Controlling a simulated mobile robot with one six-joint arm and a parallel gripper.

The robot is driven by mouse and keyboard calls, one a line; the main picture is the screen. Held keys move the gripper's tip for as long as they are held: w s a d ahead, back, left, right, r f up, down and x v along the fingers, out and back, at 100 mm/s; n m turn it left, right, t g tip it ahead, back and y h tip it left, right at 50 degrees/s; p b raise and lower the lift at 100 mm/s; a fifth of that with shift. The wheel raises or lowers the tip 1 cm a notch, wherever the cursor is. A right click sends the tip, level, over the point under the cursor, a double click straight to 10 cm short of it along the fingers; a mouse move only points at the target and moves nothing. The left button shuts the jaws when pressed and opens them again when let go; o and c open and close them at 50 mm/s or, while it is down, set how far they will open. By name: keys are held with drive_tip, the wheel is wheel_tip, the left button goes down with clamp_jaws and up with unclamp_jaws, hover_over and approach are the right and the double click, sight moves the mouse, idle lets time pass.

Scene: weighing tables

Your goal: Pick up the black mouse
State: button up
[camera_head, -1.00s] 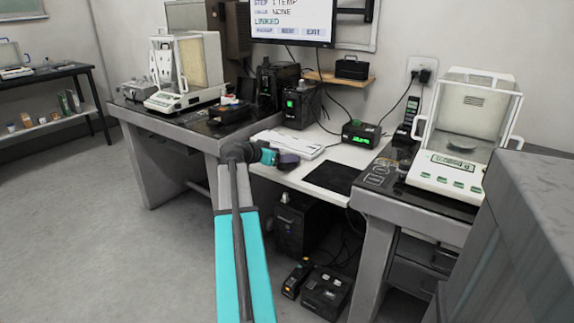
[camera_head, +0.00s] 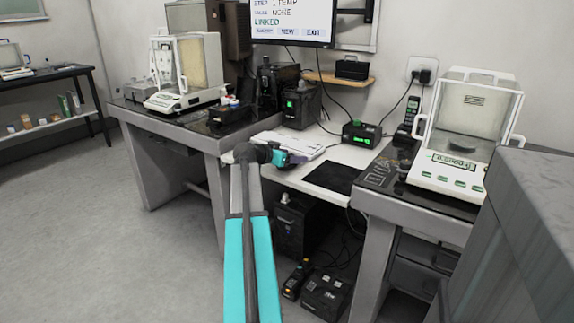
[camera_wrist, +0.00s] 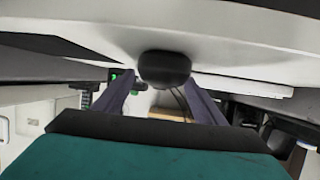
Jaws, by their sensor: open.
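A rounded black object, which looks like the black mouse (camera_wrist: 165,68), shows in the wrist view at the edge of a pale surface. It lies ahead of my gripper (camera_wrist: 160,90), between the lines of the two dark fingers. The fingers stand apart, one on each side, with nothing clearly held between them. I cannot tell whether they touch the mouse. In the head view my gripper (camera_head: 296,159) is low over the white desk (camera_head: 292,177), by the front of the white keyboard (camera_head: 290,143). The mouse cannot be made out there and may be hidden by the gripper.
A black mat (camera_head: 331,176) lies right of the gripper. A balance (camera_head: 449,172) stands on the right table and another (camera_head: 183,98) on the left one. A small device with a green display (camera_head: 361,134) stands behind. A grey block (camera_head: 520,220) fills the near right.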

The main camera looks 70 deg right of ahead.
drive_tip(key=shift+c, duration=0.5)
drive_tip(key=c, duration=1)
drive_tip(key=shift+r, duration=0.1)
drive_tip(key=shift+r, duration=0.5)
wheel_tip(320, 180, up, 3)
drive_tip(key=shift+f+p, duration=0.1)
drive_tip(key=shift+p, duration=0.5)
drive_tip(key=s+a, duration=0.3)
drive_tip(key=a, duration=0.1)
drive_tip(key=s+a+p, duration=0.1)
drive_tip(key=s+a, duration=0.2)
drive_tip(key=a, duration=0.1)
drive_tip(key=s+a+r, duration=0.1)
drive_tip(key=s+a, duration=0.2)
drive_tip(key=a, duration=0.1)
drive_tip(key=shift+s+a+p, duration=0.35)
drive_tip(key=shift+p, duration=0.05)
